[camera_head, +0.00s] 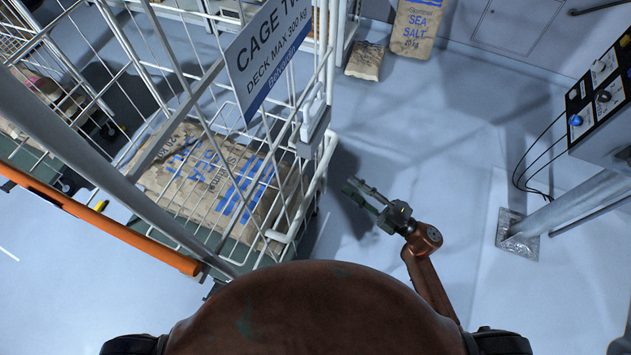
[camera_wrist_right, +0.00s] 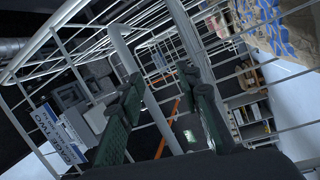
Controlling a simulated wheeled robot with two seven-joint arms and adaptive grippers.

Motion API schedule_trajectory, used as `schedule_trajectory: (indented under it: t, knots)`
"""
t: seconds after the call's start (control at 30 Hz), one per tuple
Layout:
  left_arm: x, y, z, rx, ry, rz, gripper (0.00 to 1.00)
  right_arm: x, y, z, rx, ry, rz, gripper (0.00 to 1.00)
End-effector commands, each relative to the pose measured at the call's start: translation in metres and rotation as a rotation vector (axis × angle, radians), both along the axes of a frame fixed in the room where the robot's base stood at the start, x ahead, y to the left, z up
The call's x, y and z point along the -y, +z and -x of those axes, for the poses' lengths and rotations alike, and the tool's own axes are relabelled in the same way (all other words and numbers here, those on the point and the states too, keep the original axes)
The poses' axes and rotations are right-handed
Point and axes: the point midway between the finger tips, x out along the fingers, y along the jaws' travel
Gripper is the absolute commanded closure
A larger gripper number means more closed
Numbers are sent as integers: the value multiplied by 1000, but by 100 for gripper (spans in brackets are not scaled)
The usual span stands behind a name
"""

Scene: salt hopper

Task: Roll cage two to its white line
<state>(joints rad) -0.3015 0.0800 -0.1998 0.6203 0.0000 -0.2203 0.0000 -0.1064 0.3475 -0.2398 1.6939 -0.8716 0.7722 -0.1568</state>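Cage two (camera_head: 268,52) is a white wire roll cage at the left of the head view, with its name sign facing me. Large printed sacks (camera_head: 215,180) lie on its deck. My right gripper (camera_head: 362,194) is open and empty, to the right of the cage's near right upright and apart from it. In the right wrist view its green fingers (camera_wrist_right: 165,115) are spread, with cage tubes showing between and beyond them. A short white line (camera_head: 9,254) shows on the floor at the far left; I cannot tell whose line it is. My left gripper is not in view.
An orange bar (camera_head: 100,228) crosses the lower left. A salt sack (camera_head: 417,28) stands by the back wall, with a smaller sack (camera_head: 365,60) beside it. A control panel (camera_head: 600,92) on a slanted post stands at right. The floor between cage and post is clear.

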Motion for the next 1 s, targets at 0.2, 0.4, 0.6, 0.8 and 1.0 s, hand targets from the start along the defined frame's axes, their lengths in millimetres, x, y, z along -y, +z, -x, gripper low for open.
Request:
schedule_trajectory:
  t: [0.2,0.4,0.6,0.8,1.0]
  knots:
    - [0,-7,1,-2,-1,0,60,-42,54,44,219,181,88,68]
    - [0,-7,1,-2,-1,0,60,-65,63,40,236,192,91,68]
    - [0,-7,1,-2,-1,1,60,-93,69,27,234,190,90,68]
    - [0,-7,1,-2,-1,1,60,-110,72,20,231,189,91,68]
    - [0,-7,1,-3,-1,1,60,-114,72,18,231,188,92,68]
